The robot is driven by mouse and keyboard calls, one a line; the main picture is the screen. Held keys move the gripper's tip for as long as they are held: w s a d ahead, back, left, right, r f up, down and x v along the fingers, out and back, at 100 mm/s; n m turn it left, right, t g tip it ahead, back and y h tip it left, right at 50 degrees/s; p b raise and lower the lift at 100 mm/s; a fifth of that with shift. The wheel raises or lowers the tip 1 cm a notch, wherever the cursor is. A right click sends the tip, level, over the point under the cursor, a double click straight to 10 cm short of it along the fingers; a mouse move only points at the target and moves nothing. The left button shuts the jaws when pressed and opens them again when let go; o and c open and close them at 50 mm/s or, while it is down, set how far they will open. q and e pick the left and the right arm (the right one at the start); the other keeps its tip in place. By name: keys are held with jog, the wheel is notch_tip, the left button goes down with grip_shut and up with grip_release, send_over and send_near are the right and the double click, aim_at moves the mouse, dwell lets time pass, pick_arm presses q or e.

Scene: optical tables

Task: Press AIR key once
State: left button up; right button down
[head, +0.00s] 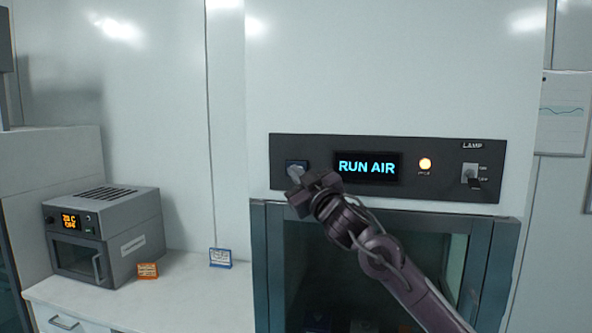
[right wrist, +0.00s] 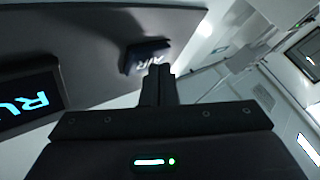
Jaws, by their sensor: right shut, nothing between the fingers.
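The AIR key (head: 296,165) is a small dark block on the left part of the black control panel (head: 318,147). In the right wrist view the AIR key (right wrist: 147,56) shows its white lettering. My right gripper (head: 296,177) is shut and empty, with its tips at the key's lower edge in the head view. In the right wrist view the shut fingers (right wrist: 158,72) are right beside the key; I cannot tell whether they touch it. The panel display (head: 367,167) reads "RUN AIR" in blue. My left gripper is not in view.
A glass sash (head: 440,250) lies below the panel. A grey oven (head: 105,235) and two small signs, orange (head: 147,271) and blue (head: 220,258), stand on the left counter.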

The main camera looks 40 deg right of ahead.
jog(key=shift+w+d, duration=0.2)
jog(key=shift+d, duration=0.05)
jog(key=shift+a, duration=0.1)
dwell(0.5)
jog(key=shift+s+a, duration=0.55)
jog(key=shift+b, duration=0.3)
jog(key=shift+s+a+b, duration=0.55)
jog(key=shift+s+a, duration=1.05)
jog(key=shift+a, duration=0.3)
